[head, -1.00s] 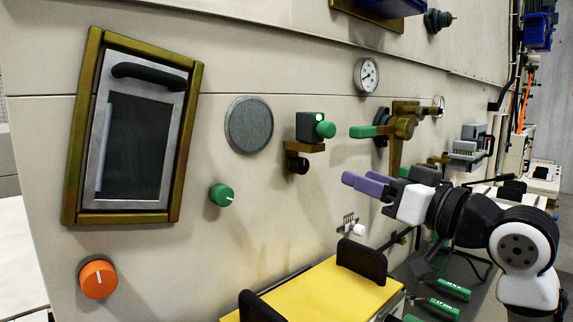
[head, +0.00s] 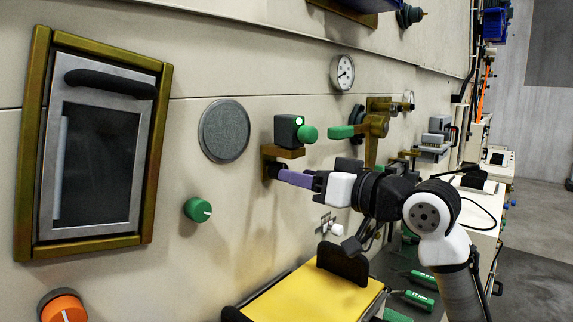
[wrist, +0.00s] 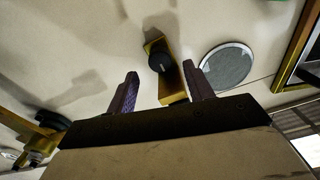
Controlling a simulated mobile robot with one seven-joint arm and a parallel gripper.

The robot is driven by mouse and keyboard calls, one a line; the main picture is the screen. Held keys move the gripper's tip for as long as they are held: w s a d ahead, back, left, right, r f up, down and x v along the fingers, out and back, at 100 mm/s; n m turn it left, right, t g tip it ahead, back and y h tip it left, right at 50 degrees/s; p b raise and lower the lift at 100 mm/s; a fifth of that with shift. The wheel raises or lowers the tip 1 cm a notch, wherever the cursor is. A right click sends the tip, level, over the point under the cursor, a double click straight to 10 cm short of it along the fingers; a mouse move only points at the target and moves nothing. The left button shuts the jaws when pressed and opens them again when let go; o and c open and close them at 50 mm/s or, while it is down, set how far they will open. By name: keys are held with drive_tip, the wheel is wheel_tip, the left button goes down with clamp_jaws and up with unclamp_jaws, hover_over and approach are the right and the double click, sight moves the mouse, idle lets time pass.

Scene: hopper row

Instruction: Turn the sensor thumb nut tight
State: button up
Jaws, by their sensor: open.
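The sensor (head: 288,130) is a dark box with a lit green lamp and green cap, on a brass bracket (head: 283,153) on the wall. The black thumb nut (head: 271,168) sits below the bracket, partly hidden behind my fingers. In the wrist view the round thumb nut (wrist: 160,62) shows in front of the brass bracket (wrist: 171,92). My gripper (head: 284,175) reaches toward it from the right. In the wrist view my gripper (wrist: 160,70) is open, its purple fingers on either side of the nut's line with gaps. I cannot tell whether the tips reach past the nut.
A green-handled brass valve (head: 372,125) stands out right of the sensor. A round grey disc (head: 224,131) and a green knob (head: 197,209) are to the left. A yellow-topped surface (head: 315,290) and green-handled tools (head: 415,299) lie below.

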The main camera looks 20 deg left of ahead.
drive_tip(key=shift+p+x, duration=0.45)
drive_tip(key=shift+x, duration=1.75)
drive_tip(key=shift+c, duration=0.3)
drive_tip(key=c, duration=0.9)
drive_tip(key=shift+m+p, duration=1.1)
drive_tip(key=shift+m, duration=1.2)
drive_tip(key=o, duration=1)
drive_tip(key=shift+c, duration=0.2)
drive_tip(key=b+v, duration=0.4)
drive_tip(key=v, duration=1)
